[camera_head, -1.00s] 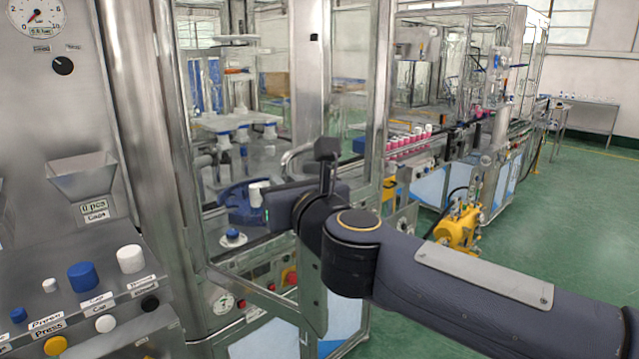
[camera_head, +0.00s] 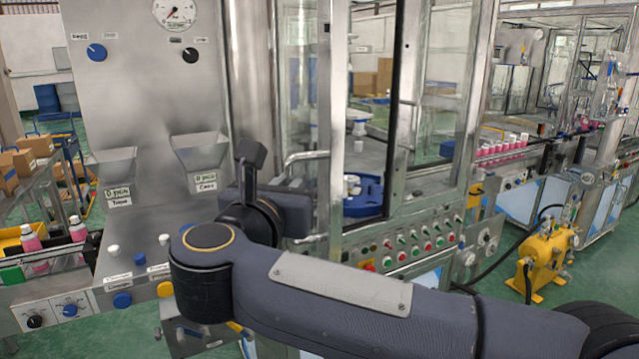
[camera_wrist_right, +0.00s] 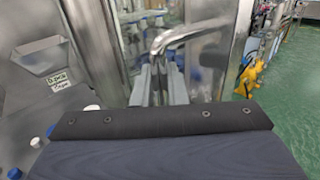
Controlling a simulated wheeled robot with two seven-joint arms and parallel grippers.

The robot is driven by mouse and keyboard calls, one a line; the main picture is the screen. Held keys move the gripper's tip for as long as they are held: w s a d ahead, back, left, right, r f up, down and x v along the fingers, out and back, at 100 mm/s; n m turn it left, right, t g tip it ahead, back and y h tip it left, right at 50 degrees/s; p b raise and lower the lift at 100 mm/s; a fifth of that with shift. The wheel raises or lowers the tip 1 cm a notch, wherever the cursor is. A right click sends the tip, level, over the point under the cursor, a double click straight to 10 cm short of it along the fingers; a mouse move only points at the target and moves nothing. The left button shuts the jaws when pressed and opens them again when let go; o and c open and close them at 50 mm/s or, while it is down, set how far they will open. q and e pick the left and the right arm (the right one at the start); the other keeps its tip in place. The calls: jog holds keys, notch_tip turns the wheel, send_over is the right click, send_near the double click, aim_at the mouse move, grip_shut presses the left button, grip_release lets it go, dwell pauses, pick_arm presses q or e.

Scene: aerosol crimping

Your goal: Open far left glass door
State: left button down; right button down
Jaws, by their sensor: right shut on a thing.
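The far left glass door (camera_head: 299,75) is a tall metal-framed pane beside the steel panel. It stands partly open, angled out from the machine, with a gap to the right of its frame. Its bent metal handle (camera_head: 306,156) shows in the head view and also in the right wrist view (camera_wrist_right: 178,34). My right gripper (camera_wrist_right: 158,86) is shut on the handle in the right wrist view. In the head view my own wrist hides its fingers. My left gripper is not in view.
The steel panel (camera_head: 150,100) with hoppers and buttons stands left of the door. A blue holder (camera_head: 364,202) is visible through the gap. A button panel (camera_head: 415,240) lies below right. A yellow pump (camera_head: 548,262) stands on the green floor at right.

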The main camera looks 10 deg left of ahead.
jog(key=shift+r, duration=0.25)
jog(key=c, duration=1.8)
grip_release()
jog(key=shift+o, duration=1.3)
jog(key=shift+w+a+f, duration=0.15)
jog(key=shift+w, duration=0.05)
jog(key=shift+s, duration=0.2)
jog(key=s+a+b, duration=0.1)
jog(key=s+b, duration=0.1)
jog(key=s, duration=0.5)
jog(key=shift+s, duration=0.3)
